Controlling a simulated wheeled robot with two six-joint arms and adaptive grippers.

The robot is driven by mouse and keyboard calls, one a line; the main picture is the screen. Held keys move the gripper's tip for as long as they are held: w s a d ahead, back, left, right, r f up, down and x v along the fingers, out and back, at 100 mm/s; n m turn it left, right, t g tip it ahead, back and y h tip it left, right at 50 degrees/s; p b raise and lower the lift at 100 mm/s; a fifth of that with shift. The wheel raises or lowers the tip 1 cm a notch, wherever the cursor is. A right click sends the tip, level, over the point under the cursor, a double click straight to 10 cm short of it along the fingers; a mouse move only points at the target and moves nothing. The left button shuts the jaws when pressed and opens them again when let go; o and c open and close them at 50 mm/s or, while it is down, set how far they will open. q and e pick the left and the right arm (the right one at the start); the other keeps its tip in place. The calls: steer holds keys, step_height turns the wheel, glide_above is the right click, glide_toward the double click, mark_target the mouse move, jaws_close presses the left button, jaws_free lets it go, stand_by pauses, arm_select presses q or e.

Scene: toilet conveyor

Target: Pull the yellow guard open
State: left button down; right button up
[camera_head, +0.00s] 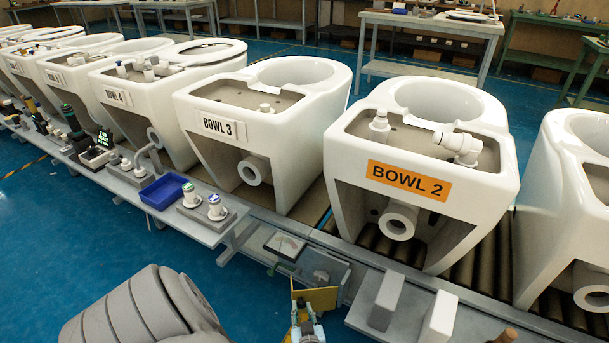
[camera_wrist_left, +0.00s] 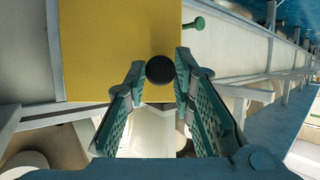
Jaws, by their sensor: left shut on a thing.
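The yellow guard (camera_head: 322,297) shows in the head view at the bottom middle, at the near side of the conveyor frame. In the left wrist view the guard (camera_wrist_left: 115,45) is a flat yellow panel filling the upper left, with a round black knob (camera_wrist_left: 159,69) near its lower right edge. My left gripper (camera_head: 302,312) is at the guard in the head view. In the left wrist view its teal fingers (camera_wrist_left: 161,80) are either side of the knob, shut on it. How firmly the pads touch the knob is hard to see. My right gripper is in neither view.
White toilet bowls labelled BOWL 2 (camera_head: 408,181) and BOWL 3 (camera_head: 218,127) stand on the conveyor behind the guard. A blue tray (camera_head: 167,191) sits on the side shelf. White blocks (camera_head: 439,318) stand right of the guard. A green-headed pin (camera_wrist_left: 196,23) is near the knob.

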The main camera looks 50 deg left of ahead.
arm_select(q)
steer(key=shift+d, duration=0.2)
steer(key=c, duration=1.3)
jaws_free()
steer(key=shift+f, duration=0.1)
steer(key=shift+c, duration=0.2)
steer(key=shift+a+r, duration=0.15)
steer(key=shift+r, duration=0.4)
step_height(320, 180, up, 9)
